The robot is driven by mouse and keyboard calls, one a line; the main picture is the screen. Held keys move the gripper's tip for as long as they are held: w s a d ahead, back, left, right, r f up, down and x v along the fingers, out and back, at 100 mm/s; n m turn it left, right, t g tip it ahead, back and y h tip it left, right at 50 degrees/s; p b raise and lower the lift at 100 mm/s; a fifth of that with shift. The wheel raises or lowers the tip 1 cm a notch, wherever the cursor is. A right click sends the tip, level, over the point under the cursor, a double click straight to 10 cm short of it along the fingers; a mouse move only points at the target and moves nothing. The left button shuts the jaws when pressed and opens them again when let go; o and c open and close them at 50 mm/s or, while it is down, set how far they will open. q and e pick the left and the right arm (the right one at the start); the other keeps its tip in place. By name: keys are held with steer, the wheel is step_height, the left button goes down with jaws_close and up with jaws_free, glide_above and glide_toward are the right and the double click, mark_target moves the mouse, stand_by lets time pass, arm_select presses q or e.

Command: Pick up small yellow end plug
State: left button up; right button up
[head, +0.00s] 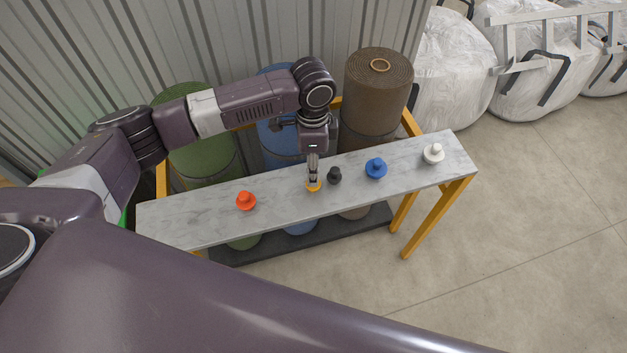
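The small yellow end plug (313,186) sits on the grey marbled shelf top (215,225), between the orange-red plug and the black plug. My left gripper (313,178) points down right over it, with its fingertips at the plug's upper part. The fingers look close together and hide the plug's knob. I cannot tell whether they grip it. The plug appears to rest on the shelf. My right gripper is not in view.
An orange-red plug (246,201) is to the left. A black plug (334,176) stands close to the right of my gripper, then a blue plug (376,168) and a white plug (433,154). Green (205,160), blue (280,145) and brown (372,95) rolls stand behind the shelf.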

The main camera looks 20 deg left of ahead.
arm_select(q)
steer(key=shift+f+p, duration=0.5)
steer(key=shift+f, duration=1.6)
steer(key=shift+c, duration=0.7)
jaws_close()
